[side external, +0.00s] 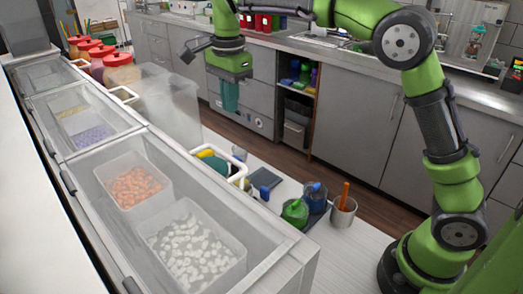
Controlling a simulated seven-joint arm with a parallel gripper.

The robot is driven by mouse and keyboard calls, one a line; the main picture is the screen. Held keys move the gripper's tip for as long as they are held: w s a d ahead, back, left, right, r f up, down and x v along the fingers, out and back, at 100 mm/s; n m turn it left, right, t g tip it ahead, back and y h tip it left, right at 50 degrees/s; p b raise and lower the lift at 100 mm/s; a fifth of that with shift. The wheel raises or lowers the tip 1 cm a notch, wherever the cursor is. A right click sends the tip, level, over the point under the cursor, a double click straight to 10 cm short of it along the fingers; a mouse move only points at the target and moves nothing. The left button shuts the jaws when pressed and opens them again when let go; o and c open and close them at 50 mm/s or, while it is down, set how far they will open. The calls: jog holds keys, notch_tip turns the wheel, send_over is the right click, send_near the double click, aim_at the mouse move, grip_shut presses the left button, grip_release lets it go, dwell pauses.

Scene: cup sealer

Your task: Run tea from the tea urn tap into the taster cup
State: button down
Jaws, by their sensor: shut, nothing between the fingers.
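My gripper (230,108) points down above the gap between the near counter and the grey cabinets. Its teal fingers look closed together with nothing between them. A small pale cup (239,154) stands on the near counter below my gripper, beside a white-framed caddy; I cannot tell whether it is the taster cup. I cannot pick out the tea urn or its tap for certain in this view. My gripper is well above the counter and touches nothing that I can see.
A glass-covered topping case (285,262) with tubs fills the left. A clear bin (168,105), the white-framed caddy (213,153), a dark flat pad (264,179), a green-topped container (295,211), a blue item (315,195) and a metal cup (343,212) with an orange handle crowd the counter.

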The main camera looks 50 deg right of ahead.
jog(key=shift+s+r, duration=0.3)
jog(key=shift+r, duration=0.25)
notch_tip(320, 180, down, 14)
dwell(0.7)
jog(key=shift+f, duration=0.1)
